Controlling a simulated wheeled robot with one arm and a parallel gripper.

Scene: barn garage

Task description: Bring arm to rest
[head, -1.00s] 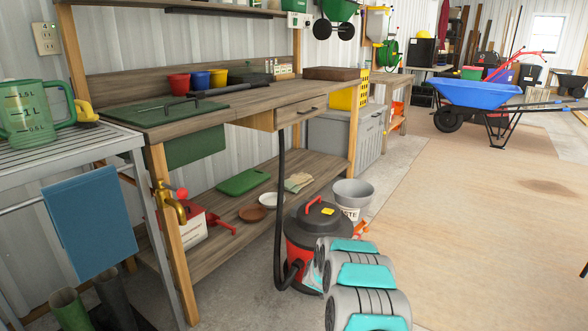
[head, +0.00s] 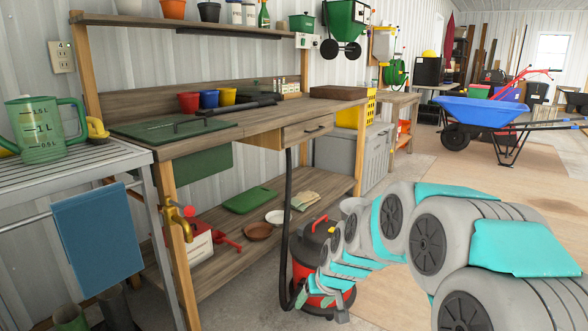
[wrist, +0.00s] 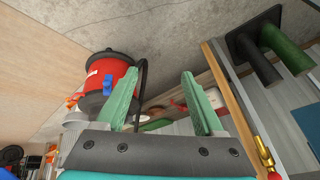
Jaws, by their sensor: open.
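My arm reaches in from the lower right of the head view, its grey and teal links folded over to the left. My gripper (head: 320,305) hangs low in front of the red and black shop vacuum (head: 315,262). In the wrist view the two green fingers of my gripper (wrist: 159,78) stand wide apart with nothing between them. The shop vacuum (wrist: 108,75) shows beyond the left finger there. Whether a finger touches the vacuum cannot be told.
A wooden workbench (head: 255,122) stands behind the vacuum, with pots on top and a lower shelf (head: 225,270). A metal cart (head: 75,163) is at the left. A blue wheelbarrow (head: 483,112) stands at the back right. The floor before it is clear.

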